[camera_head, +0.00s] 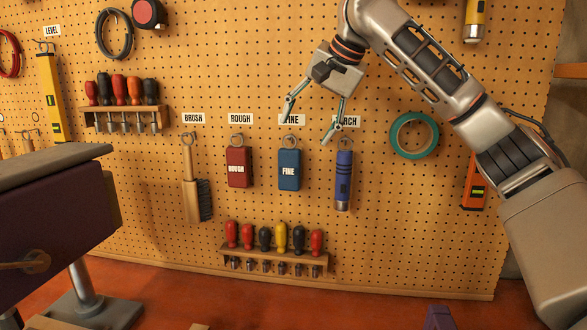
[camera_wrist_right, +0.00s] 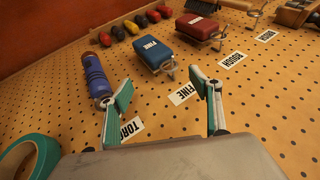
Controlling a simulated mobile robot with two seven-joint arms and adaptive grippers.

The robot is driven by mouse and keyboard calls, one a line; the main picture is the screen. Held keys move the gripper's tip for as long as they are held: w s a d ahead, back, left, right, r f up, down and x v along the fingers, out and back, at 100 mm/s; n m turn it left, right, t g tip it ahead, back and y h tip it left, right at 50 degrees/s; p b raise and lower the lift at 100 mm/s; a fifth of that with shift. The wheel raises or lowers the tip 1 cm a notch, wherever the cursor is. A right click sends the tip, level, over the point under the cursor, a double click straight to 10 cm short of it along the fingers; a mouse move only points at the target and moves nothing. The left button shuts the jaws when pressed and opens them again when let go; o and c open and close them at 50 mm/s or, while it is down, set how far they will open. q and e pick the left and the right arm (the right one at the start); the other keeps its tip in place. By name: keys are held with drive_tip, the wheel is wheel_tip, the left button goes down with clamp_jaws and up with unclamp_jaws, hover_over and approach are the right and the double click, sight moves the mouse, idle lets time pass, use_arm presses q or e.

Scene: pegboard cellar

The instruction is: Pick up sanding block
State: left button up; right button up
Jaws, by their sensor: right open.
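Two sanding blocks hang on hooks on the pegboard. The red block (camera_head: 238,168) reads ROUGH and the blue block (camera_head: 289,171) reads FINE. In the wrist view the blue block (camera_wrist_right: 157,52) lies beyond my fingertips, with the red block (camera_wrist_right: 198,27) farther off to its right. My right gripper (camera_head: 306,128) is open and empty, in front of the board, above and slightly right of the blue block, over the FINE and TORCH labels. Its fingers also show in the wrist view (camera_wrist_right: 160,88), apart from the blue block. My left gripper is out of view.
A blue torch (camera_head: 343,178) hangs just right of the blue block, and a brush (camera_head: 196,185) hangs left of the red one. A rack of screwdrivers (camera_head: 274,258) sits below the blocks. A green tape roll (camera_head: 414,113) is at the right.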

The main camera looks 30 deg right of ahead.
sight(289, 158)
drive_tip(key=x, duration=0.7)
drive_tip(key=shift+w+a+r, duration=0.1)
drive_tip(key=c, duration=1.6)
